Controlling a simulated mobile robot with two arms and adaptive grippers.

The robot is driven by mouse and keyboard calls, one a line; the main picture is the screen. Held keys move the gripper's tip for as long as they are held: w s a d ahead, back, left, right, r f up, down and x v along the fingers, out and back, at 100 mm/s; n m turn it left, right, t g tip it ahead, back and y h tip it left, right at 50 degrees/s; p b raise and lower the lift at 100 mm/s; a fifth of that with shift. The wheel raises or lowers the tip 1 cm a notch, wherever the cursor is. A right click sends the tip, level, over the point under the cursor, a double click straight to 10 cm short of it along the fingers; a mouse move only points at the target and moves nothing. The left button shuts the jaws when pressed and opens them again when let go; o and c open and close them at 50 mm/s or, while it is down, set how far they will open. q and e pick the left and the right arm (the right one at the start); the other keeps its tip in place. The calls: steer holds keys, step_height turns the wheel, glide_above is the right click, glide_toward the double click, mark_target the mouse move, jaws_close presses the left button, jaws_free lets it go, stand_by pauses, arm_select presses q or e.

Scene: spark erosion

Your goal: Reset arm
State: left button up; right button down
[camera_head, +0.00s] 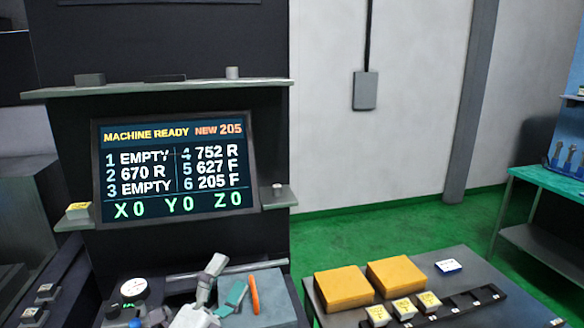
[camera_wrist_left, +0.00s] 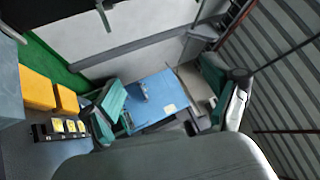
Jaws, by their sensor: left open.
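My left gripper (camera_head: 222,290) shows at the bottom of the head view, in front of the machine's lower panel. Behind the gap is a blue surface (camera_wrist_left: 152,92), apart from the fingers. My right gripper is in neither view.
The machine screen (camera_head: 175,165) reads MACHINE READY. Yellow blocks (camera_head: 343,288) and a black rack (camera_head: 470,303) with small yellow-labelled pieces are on the grey table (camera_head: 440,262). An orange stick-like thing (camera_head: 254,294) is right of the gripper. A green-topped bench (camera_head: 550,180) stands at right.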

arm_select(q)
steer(key=s+a+f+n+g+y, duration=0.4)
steer(key=a+f+n+y, duration=0.15)
steer(key=f+n, duration=0.35)
steer(key=s+a+f+n+g+y, duration=0.45)
steer(key=f+n+y, duration=0.2)
steer(key=f, duration=0.45)
steer(key=s+f+n+g+h, duration=0.1)
steer(key=s+f+n+g, duration=0.3)
steer(key=s, duration=0.6)
steer(key=s+f+n+g+h, duration=0.1)
steer(key=s+f+g, duration=0.4)
steer(key=s+f, duration=0.3)
step_height(320, 180, down, 30)
steer(key=s+b, duration=0.3)
steer(key=b, duration=0.3)
steer(key=s+a+f+g+b, duration=0.2)
steer(key=s+f+b, duration=0.2)
steer(key=s+f, duration=1.2)
step_height(320, 180, down, 4)
steer(key=shift+a, duration=0.15)
